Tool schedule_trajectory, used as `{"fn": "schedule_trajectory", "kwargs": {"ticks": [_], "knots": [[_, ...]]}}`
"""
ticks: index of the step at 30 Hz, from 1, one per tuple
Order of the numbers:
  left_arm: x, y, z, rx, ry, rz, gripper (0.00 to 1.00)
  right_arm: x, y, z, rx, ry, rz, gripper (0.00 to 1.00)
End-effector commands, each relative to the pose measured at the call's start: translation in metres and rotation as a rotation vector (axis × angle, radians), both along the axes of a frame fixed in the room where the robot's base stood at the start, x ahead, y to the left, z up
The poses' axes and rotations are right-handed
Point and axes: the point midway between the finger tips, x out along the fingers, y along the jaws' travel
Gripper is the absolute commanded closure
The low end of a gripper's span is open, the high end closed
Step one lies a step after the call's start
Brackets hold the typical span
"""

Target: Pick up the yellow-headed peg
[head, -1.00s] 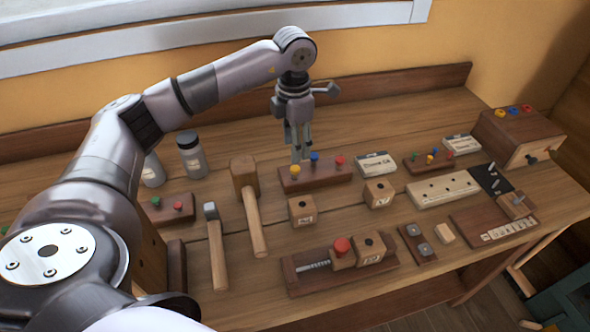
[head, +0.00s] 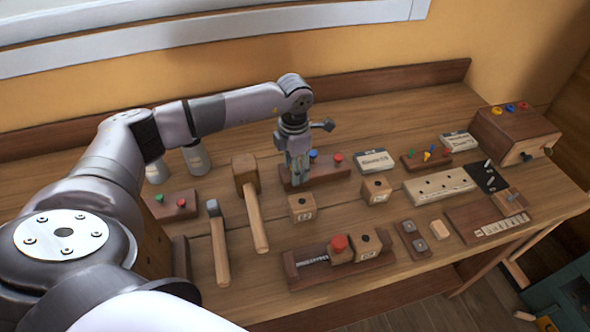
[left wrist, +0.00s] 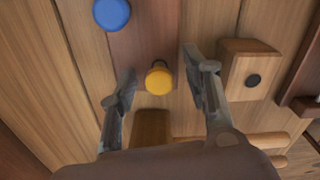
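The yellow-headed peg (left wrist: 158,80) stands in a dark wooden rack (left wrist: 147,45), with its round yellow head toward the camera in the left wrist view. My left gripper (left wrist: 159,70) is open, pointing down, with one finger on each side of the yellow head and visible gaps to it. In the head view the left gripper (head: 298,178) is low over the left end of the rack (head: 328,172) and hides this peg. A blue peg (head: 313,155) and a red peg (head: 338,158) stand in the same rack. My right gripper does not show.
Numbered wooden blocks (head: 301,207) (head: 376,188) and a mallet (head: 255,215) are close in front of the rack. A small rack (head: 415,163) with little coloured pegs, one yellow, stands to the right. Bottles (head: 196,157) stand to the left. The bench behind the rack is clear.

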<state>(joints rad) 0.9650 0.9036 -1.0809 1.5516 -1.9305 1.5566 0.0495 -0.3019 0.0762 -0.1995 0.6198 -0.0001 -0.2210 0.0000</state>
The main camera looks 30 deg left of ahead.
Motion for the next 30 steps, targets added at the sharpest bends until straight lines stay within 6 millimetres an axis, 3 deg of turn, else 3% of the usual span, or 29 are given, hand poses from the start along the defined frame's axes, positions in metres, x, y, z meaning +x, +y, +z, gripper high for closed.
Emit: {"fn": "schedule_trajectory", "kwargs": {"ticks": [15,25,30], "knots": [[0.000,0.000,0.001,0.000,-0.001,0.000,0.90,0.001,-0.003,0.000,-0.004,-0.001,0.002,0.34],[0.000,0.000,0.002,0.000,-0.001,0.000,0.91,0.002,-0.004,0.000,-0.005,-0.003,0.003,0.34],[0.001,0.000,0.013,0.000,-0.004,0.000,0.91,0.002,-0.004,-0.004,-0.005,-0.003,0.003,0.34]]}}
